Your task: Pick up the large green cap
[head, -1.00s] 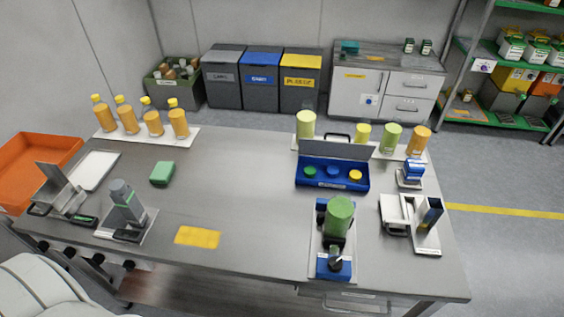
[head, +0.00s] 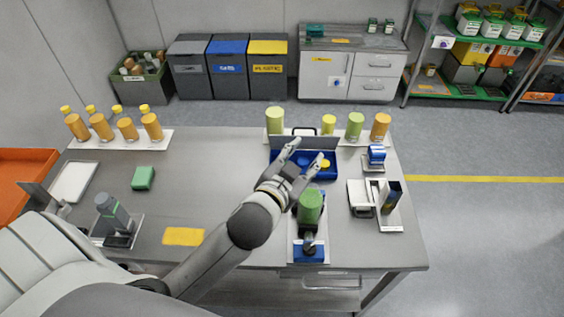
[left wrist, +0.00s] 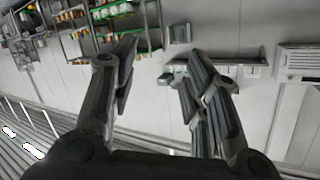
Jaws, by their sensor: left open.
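The blue tray (head: 328,177) stands on the table, partly behind my left gripper (head: 306,150) in the head view. A yellow cap (head: 323,163) shows in the tray. The green cap at the tray's left, seen earlier, is hidden behind my left gripper now. My left gripper is open and empty, its fingers apart and in front of the tray in the picture; its height above the tray is hard to tell. In the left wrist view the open fingers (left wrist: 158,62) have nothing between them. My right gripper is not in view.
A piston filler with a green cylinder (head: 310,206) stands just right of my left gripper. Bottles (head: 355,125) stand behind the tray. A scale-like device (head: 361,195) is at the right.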

